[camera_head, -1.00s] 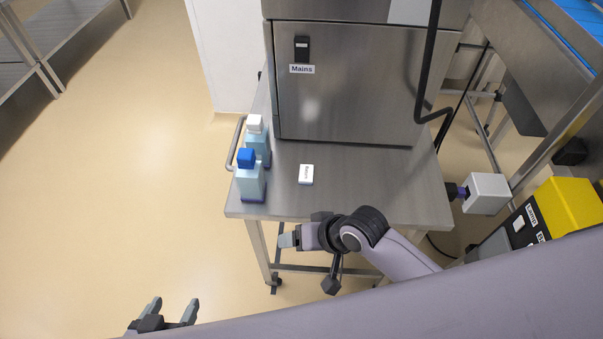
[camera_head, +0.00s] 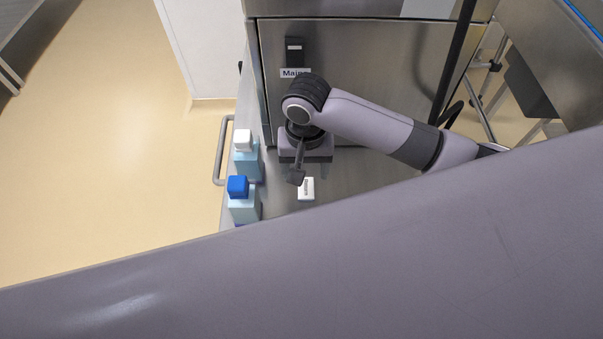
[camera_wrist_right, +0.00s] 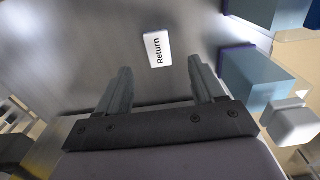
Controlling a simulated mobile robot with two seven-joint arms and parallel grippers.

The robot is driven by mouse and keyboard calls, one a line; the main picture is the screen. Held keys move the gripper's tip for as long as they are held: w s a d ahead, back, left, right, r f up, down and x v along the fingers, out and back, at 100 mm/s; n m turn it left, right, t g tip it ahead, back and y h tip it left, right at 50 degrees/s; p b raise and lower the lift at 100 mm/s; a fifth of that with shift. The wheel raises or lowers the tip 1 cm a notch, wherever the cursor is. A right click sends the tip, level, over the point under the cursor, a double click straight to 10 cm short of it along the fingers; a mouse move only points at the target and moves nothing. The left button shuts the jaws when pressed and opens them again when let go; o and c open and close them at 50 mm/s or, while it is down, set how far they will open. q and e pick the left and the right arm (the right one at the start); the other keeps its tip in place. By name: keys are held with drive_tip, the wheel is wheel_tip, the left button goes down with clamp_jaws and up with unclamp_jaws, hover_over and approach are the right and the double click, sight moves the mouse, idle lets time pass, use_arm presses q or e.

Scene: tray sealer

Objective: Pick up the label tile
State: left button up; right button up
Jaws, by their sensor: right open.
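The label tile (camera_head: 306,188) is a small white block lying on the steel table top, just below my right gripper in the head view. In the right wrist view the label tile (camera_wrist_right: 158,49) shows the word "Return" and lies ahead of the fingertips, between their lines and apart from both. My right gripper (camera_wrist_right: 160,78) is open and empty, its two grey fingers spread. In the head view my right gripper (camera_head: 305,158) is mostly hidden under its own wrist, above the table near the machine's front. My left gripper is not in view.
A bottle with a blue cap (camera_head: 241,202) and one with a white cap (camera_head: 246,158) stand left of the tile. A rail (camera_head: 220,152) runs along the table's left edge. The steel machine (camera_head: 380,75), with a "Mains" switch, stands behind.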

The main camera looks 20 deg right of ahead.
sight(306, 188)
drive_tip(key=f, duration=0.6)
drive_tip(key=shift+d+f+b, duration=0.2)
drive_tip(key=shift+f+b, duration=0.1)
drive_tip(key=shift+b, duration=0.05)
drive_tip(key=c, duration=1.1)
